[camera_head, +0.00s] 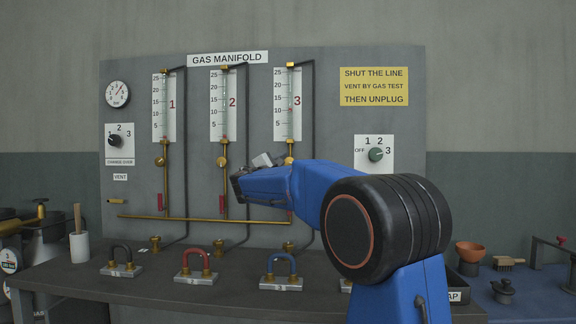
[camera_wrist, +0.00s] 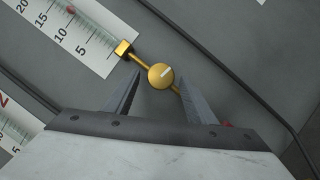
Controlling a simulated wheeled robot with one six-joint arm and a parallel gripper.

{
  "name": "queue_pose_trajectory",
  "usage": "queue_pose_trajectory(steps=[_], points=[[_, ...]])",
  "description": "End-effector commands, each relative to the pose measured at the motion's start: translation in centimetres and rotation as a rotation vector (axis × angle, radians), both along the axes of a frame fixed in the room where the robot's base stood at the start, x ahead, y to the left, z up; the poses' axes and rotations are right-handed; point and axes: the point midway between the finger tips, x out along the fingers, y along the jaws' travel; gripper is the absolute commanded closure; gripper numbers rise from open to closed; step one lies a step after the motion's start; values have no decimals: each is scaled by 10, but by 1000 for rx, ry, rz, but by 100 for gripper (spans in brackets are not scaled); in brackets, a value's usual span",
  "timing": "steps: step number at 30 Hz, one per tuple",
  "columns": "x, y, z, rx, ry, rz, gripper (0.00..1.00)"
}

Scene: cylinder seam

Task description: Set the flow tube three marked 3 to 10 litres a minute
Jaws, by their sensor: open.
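Flow tube three (camera_head: 290,105) is the rightmost of the three tubes on the grey panel, with a red 3 on its white scale. In the wrist view the tube's scale (camera_wrist: 95,60) shows top left. Its red float (camera_wrist: 70,9) appears to sit between the 10 and 15 marks, closer to 10. The brass valve knob (camera_wrist: 161,76) with a pale mark is below the scale. My gripper (camera_wrist: 161,78) is open, its fingers to either side of the knob in the picture; I cannot tell how deep they reach. In the head view my gripper (camera_head: 268,160) is left of the knob (camera_head: 289,160).
Tubes one (camera_head: 164,105) and two (camera_head: 224,105) stand to the left, with knobs of their own. Black hoses run beside each tube. A brass pipe (camera_head: 190,218) crosses below. The bench (camera_head: 200,296) holds several shackle-like pieces. A selector dial (camera_head: 376,154) is at right.

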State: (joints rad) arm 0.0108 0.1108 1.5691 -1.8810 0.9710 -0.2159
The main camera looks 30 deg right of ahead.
Motion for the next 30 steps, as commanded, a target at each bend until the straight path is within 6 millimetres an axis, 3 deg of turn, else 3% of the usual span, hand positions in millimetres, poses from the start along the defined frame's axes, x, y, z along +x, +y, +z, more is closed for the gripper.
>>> queue_pose_trajectory(steps=[18, 24, 30], points=[[-70, 96, -23, 0, 1, 3, 49], [-83, 114, -27, 0, 0, 2, 49], [-88, 119, -29, -1, 1, 0, 49]])
